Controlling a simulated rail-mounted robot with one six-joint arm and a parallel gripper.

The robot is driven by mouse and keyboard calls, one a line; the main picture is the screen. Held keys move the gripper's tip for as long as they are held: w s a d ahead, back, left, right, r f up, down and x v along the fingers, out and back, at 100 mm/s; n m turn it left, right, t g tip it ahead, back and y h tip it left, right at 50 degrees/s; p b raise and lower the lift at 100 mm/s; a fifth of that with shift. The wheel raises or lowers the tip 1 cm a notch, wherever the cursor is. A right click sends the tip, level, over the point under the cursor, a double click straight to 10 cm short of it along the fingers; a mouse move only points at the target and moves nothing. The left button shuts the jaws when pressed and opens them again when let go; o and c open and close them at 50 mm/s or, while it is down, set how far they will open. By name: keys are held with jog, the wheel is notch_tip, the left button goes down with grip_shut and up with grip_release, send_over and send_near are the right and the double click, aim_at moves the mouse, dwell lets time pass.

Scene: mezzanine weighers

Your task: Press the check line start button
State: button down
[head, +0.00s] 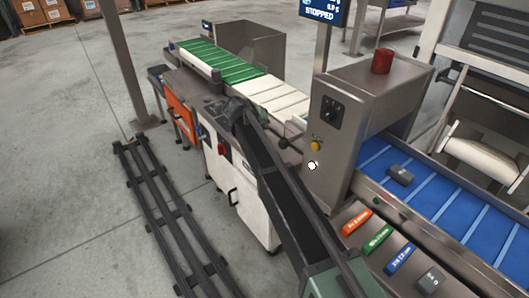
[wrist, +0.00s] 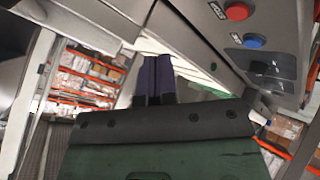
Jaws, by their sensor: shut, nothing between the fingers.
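In the wrist view a red button (wrist: 237,11) and a blue button (wrist: 254,41) sit on a grey panel, each beside a small label I cannot read surely. My gripper (wrist: 155,62) is shut and empty, its dark fingers apart from both buttons, to their left in that view. In the head view my arm reaches over the white cabinet; its fingertips are hard to make out. A steel cabinet (head: 345,110) carries a black switch (head: 331,112), a yellow button (head: 316,146) and a white round spot (head: 312,166). I cannot tell which button is the start button.
A display (head: 319,10) reads STOPPED. A green belt (head: 215,55) lies behind; a blue belt (head: 450,200) at right carries a dark block (head: 400,175). A red button (head: 222,150) is on the white cabinet (head: 250,195). Floor rails (head: 165,215) run at left, with open floor beyond.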

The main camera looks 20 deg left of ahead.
notch_tip(320, 180, down, 7)
jog(key=b, duration=0.6)
jog(key=shift+f, duration=0.15)
dwell(1.4)
jog(key=shift+f+b, duration=0.4)
jog(key=shift+b, duration=0.2)
